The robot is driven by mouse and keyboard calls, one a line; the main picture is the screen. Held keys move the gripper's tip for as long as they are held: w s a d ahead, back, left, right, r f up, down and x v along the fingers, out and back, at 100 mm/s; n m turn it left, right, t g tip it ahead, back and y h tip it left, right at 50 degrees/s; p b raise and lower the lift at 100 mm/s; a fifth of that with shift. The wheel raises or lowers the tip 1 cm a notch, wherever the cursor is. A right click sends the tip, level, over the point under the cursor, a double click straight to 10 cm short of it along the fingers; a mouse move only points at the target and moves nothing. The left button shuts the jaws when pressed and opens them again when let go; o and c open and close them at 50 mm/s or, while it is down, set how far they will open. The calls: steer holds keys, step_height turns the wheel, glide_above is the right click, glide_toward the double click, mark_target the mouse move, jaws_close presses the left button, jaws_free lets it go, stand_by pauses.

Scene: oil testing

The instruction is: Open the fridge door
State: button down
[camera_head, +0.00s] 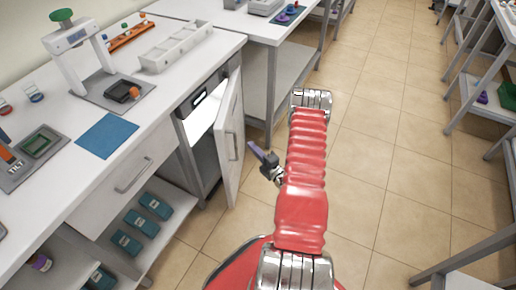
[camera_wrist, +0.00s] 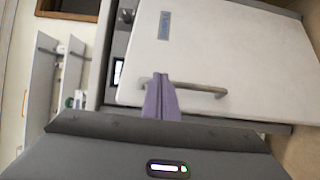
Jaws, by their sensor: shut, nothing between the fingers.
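The fridge door (camera_head: 229,150) is a white panel under the bench. It stands ajar, swung outward, with the lit fridge interior (camera_head: 200,125) showing beside it. Its metal bar handle (camera_head: 233,146) faces my gripper (camera_head: 255,151). My gripper is outside the door, to the right of the handle in the head view, with its purple fingers shut and empty. In the wrist view the door (camera_wrist: 225,50) fills the upper right. The gripper fingers (camera_wrist: 161,98) overlap the left part of the handle (camera_wrist: 208,91). I cannot tell whether they touch it.
The white bench (camera_head: 165,100) above the fridge carries a scale-like stand, a blue mat (camera_head: 107,136) and a white tray (camera_head: 178,46). A shelf with blue boxes (camera_head: 140,222) is left of the fridge. A bench leg (camera_head: 270,95) stands behind the door. Tiled floor (camera_head: 385,150) is clear to the right.

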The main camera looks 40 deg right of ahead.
steer(key=s+a, duration=0.6)
steer(key=s, duration=0.1)
steer(key=shift+s, duration=0.35)
